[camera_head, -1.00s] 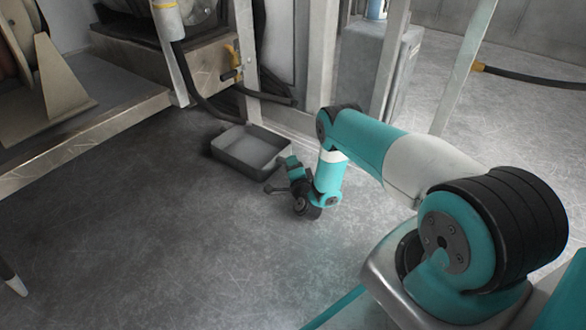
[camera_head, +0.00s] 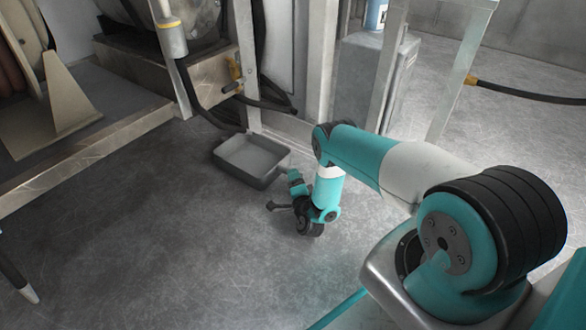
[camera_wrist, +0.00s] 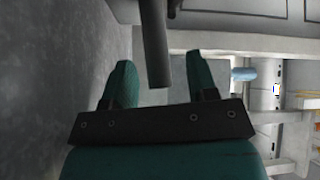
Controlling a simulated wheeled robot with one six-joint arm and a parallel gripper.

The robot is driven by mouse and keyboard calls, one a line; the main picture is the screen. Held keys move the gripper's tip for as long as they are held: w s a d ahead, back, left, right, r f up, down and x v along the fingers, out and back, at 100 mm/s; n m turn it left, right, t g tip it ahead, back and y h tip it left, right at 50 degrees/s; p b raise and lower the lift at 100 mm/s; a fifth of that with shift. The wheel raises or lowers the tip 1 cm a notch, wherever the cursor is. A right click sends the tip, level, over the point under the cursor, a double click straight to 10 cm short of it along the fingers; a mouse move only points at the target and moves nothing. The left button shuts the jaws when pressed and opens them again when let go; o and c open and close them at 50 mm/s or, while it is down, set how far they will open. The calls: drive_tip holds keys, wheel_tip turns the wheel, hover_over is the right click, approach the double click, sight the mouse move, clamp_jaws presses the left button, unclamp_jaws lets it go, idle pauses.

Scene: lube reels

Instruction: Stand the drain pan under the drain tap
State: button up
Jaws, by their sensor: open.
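The drain pan (camera_head: 226,165) is a grey rectangular tray lying flat and empty on the floor by the machine frame. The drain tap (camera_head: 233,86), with a yellow part, is on the machine above and a little left of it. I cannot tell whether the pan lies straight below the tap. My gripper (camera_head: 280,189) is low over the floor, in front of the pan's near right corner, apart from it and empty. In the wrist view my gripper (camera_wrist: 160,73) has two green fingers spread apart. A dark bar (camera_wrist: 154,45) shows between them; I cannot tell what it is.
A black hose (camera_head: 197,108) hangs down left of the pan. Metal frame posts (camera_head: 320,65) and a grey cabinet (camera_head: 360,80) stand behind my arm. A reel stand (camera_head: 50,105) is on the platform at left. The floor (camera_head: 140,230) at front left is mostly clear.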

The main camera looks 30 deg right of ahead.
drive_tip(key=p+v, duration=0.4)
drive_tip(key=v, duration=0.4)
drive_tip(key=shift+s+a, duration=0.1)
drive_tip(key=shift+a, duration=0.05)
drive_tip(key=w+a+r+n+g+y, duration=0.2)
drive_tip(key=w+a+r+n+y, duration=0.5)
drive_tip(key=w+r, duration=0.7)
drive_tip(key=s+a+r+n+g+y, duration=0.1)
drive_tip(key=a+r+n+g+y, duration=0.25)
drive_tip(key=a+r, duration=0.45)
drive_tip(key=s+a+r+n+g+y, duration=0.15)
drive_tip(key=a+r+n, duration=0.3)
drive_tip(key=r, duration=0.65)
drive_tip(key=s+a+r+n+g, duration=0.2)
drive_tip(key=s+a+r, duration=0.1)
drive_tip(key=s+r, duration=0.25)
drive_tip(key=s+a+r+n+g, duration=0.3)
drive_tip(key=s+r, duration=0.2)
drive_tip(key=s, duration=0.2)
drive_tip(key=s+d+r+n+g, duration=0.1)
drive_tip(key=s+r+n+g, duration=0.1)
drive_tip(key=s, duration=1)
drive_tip(key=s+d+r+n+g+h, duration=0.1)
drive_tip(key=s+d+r+n+g, duration=0.1)
drive_tip(key=s, duration=1)
wheel_tip(320, 180, up, 3)
drive_tip(key=n+g, duration=0.1)
drive_tip(key=n, duration=0.1)
drive_tip(key=shift+f+n+h, duration=0.2)
drive_tip(key=shift+n+h, duration=0.1)
